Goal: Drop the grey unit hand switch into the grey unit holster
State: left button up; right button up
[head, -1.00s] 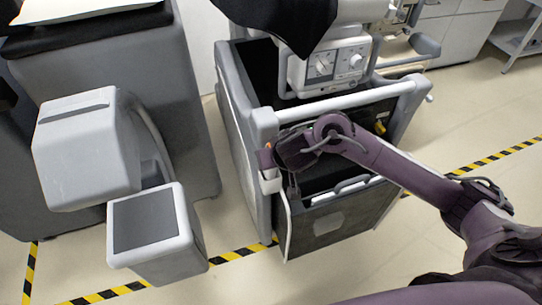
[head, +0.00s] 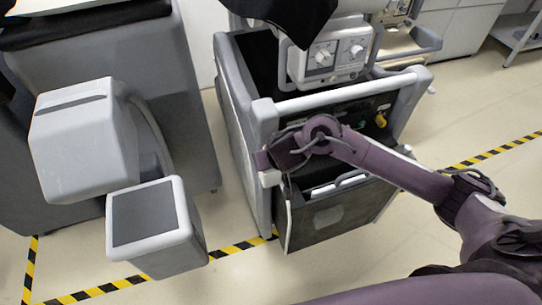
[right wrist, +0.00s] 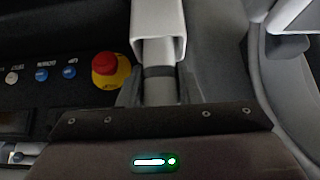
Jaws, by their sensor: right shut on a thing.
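My right gripper (head: 270,160) is at the near left corner of the grey cart, just above the pale holster (head: 269,178). The right wrist view shows my right gripper (right wrist: 158,98) shut on the grey hand switch (right wrist: 158,86), a short round body with a dark band. A pale square sleeve, which looks like the holster (right wrist: 158,42), is right beyond the switch and in line with it. The switch's far end is hidden at the sleeve's edge, so I cannot tell how far inside it is. The switch is hidden in the head view. My left gripper is not in view.
The grey cart (head: 258,185) has a white front handle bar (head: 345,98) and a panel with dials (head: 338,52). A red stop button (right wrist: 104,63) shows beside the gripper. Another grey unit (head: 85,140) stands at left. Open floor lies in front.

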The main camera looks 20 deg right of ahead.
jog(key=o, duration=1)
jog(key=shift+f, duration=0.1)
jog(key=p+v, duration=0.2)
jog(key=v, duration=0.2)
jog(key=p+v, duration=0.3)
jog(key=v, duration=0.1)
jog(key=p+v, duration=0.3)
jog(key=v, duration=0.2)
jog(key=shift+w+r, duration=0.25)
